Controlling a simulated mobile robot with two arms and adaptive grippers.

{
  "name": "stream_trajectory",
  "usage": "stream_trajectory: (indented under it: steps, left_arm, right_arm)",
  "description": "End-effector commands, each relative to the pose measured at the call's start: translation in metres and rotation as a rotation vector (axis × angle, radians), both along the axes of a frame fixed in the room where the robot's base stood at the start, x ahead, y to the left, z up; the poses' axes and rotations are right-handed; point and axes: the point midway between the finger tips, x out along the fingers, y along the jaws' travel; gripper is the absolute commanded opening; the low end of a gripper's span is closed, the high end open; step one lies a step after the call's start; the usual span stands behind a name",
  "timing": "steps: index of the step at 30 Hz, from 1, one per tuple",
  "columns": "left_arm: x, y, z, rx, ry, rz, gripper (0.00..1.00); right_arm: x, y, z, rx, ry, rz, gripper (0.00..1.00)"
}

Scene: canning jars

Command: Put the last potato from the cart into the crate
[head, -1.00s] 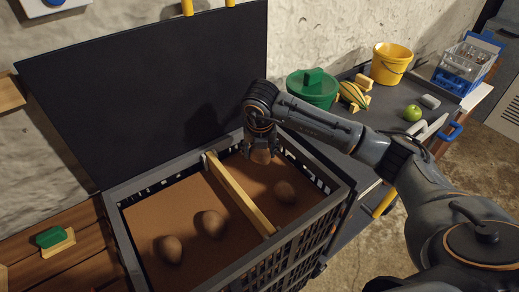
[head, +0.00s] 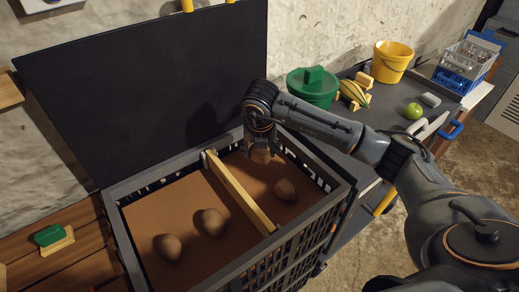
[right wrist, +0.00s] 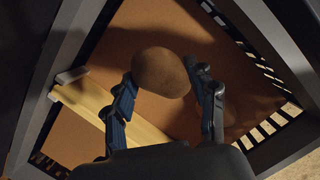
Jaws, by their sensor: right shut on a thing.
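My right gripper (head: 262,150) is inside the far part of the dark grey crate (head: 338,196), on the right side of its wooden divider (head: 238,193). It is shut on a brown potato (right wrist: 161,73), which shows between the fingers in the right wrist view and is partly hidden by them in the head view. Another potato (head: 285,190) lies in the same right compartment, nearer the front. Two more potatoes, one (head: 211,222) near the divider and one (head: 168,247) further left, lie in the left compartment. Whether the held potato touches the brown bottom is hard to tell. My left gripper is not in view.
The crate's black lid (head: 150,90) stands up behind it. A green-topped brush (head: 52,238) lies at left.

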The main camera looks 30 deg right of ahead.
Motion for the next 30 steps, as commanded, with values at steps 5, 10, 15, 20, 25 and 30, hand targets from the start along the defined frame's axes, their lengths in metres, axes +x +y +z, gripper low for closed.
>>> stream_trajectory:
  steps: [5, 10, 15, 20, 25, 30]
  left_arm:
    - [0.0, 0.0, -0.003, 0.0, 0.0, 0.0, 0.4]
    - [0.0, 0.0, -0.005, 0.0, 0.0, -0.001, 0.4]
    - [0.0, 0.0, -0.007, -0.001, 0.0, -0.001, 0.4]
    - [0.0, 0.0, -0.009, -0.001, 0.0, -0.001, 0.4]
    - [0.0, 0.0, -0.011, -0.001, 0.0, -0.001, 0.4]
    - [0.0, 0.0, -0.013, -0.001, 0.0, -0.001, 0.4]
  right_arm:
    - [0.0, 0.0, -0.003, 0.0, 0.0, 0.0, 0.44]
    - [0.0, 0.0, -0.006, 0.0, 0.0, 0.0, 0.44]
    - [0.0, 0.0, -0.008, 0.0, 0.0, 0.0, 0.44]
    - [0.0, 0.0, -0.011, 0.0, 0.0, 0.0, 0.44]
    - [0.0, 0.0, -0.013, 0.0, 0.0, 0.0, 0.44]
    - [0.0, 0.0, -0.016, 0.0, 0.0, 0.0, 0.44]
